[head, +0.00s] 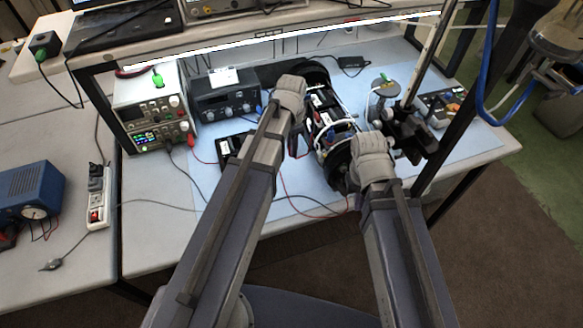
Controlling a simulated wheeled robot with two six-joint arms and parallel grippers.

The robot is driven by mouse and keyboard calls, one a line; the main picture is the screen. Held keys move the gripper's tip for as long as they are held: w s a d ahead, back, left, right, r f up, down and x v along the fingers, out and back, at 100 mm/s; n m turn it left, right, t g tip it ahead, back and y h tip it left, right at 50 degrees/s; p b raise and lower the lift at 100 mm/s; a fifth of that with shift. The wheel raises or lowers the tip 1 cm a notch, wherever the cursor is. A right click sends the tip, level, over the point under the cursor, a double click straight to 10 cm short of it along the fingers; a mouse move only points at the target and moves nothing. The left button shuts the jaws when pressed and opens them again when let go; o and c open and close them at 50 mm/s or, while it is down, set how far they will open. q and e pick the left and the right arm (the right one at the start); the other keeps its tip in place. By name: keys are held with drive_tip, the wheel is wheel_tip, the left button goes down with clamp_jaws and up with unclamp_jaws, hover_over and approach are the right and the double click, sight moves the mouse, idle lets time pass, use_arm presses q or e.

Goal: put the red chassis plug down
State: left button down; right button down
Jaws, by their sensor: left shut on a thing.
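My left gripper (299,146) is over the near left side of the open cylinder (327,118). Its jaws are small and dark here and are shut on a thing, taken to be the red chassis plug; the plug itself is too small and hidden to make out. A thin red lead (284,187) runs below that gripper toward the cylinder's near end. My right gripper is at the cylinder's near right end, where its wrist (373,157) hides the fingers. The cylinder lies on the light blue mat (260,207), with electronics showing inside.
Stacked power supplies (150,115) and another bench instrument (222,97) stand at the left. A black box (231,146) lies left of the cylinder. A dark stand (408,130) and a small board (442,106) are at the right. The front left mat is mostly clear, apart from leads.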

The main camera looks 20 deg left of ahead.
use_arm(q)
drive_tip(key=shift+a+r+m+p, duration=0.1)
drive_tip(key=shift+r+m+p, duration=0.4)
drive_tip(key=shift+r, duration=0.3)
drive_tip(key=shift+r+p, duration=0.3)
wheel_tip(320, 180, down, 10)
drive_tip(key=b, duration=1)
drive_tip(key=shift+f, duration=0.1)
drive_tip(key=shift+f+b, duration=0.5)
drive_tip(key=shift+b, duration=0.1)
drive_tip(key=c, duration=0.7)
unclamp_jaws()
